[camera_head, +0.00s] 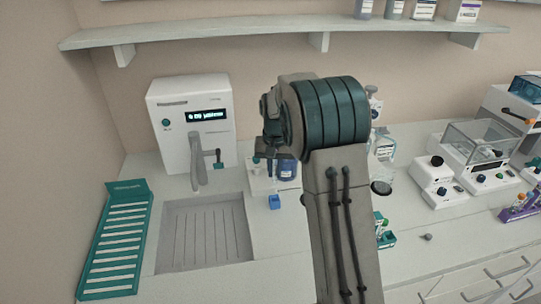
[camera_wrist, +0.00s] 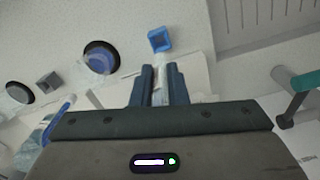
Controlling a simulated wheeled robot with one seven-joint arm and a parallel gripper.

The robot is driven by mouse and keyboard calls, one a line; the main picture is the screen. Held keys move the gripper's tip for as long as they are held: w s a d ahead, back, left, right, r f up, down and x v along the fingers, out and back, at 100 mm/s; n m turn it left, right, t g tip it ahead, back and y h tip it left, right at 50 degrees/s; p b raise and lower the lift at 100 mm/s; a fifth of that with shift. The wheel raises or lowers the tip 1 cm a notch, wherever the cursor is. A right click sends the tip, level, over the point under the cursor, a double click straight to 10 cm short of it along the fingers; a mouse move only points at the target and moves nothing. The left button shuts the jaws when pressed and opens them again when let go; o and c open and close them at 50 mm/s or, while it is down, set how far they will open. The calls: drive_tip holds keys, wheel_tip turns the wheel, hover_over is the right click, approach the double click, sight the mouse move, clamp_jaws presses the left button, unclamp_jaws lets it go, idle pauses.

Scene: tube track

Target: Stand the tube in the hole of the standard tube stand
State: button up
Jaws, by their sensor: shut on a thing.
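My gripper (camera_wrist: 161,72) is shut on a pale, see-through tube (camera_wrist: 160,78), which shows between the two dark fingers in the wrist view. A small blue square stand with a hole (camera_wrist: 160,40) lies just beyond the fingertips in that view, apart from the fingers. In the head view the blue stand (camera_head: 274,202) sits on the counter to the right of the sink.
The sink (camera_head: 248,225) and tap (camera_head: 197,160) are left of the blue stand. A white machine (camera_head: 190,125) is at the back left, a teal rack (camera_head: 151,210) at the far left.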

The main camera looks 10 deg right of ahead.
sight(275, 186)
drive_tip(key=shift+w, duration=0.25)
drive_tip(key=shift+f, duration=0.1)
drive_tip(key=shift+s+f+b, duration=0.25)
drive_tip(key=shift+f+b, duration=0.1)
drive_tip(key=shift+b, duration=0.1)
drive_tip(key=shift+f+b, duration=1.2)
drive_tip(key=shift+f, duration=0.7)
drive_tip(key=shift+f+b, duration=0.3)
drive_tip(key=shift+f, duration=0.15)
drive_tip(key=shift+f+b, duration=0.3)
drive_tip(key=shift+f, duration=0.2)
drive_tip(key=shift+f, duration=0.2)
drive_tip(key=shift+f+b, duration=0.3)
drive_tip(key=shift+b, duration=0.05)
drive_tip(key=shift+f+b, duration=0.45)
drive_tip(key=shift+f, duration=0.2)
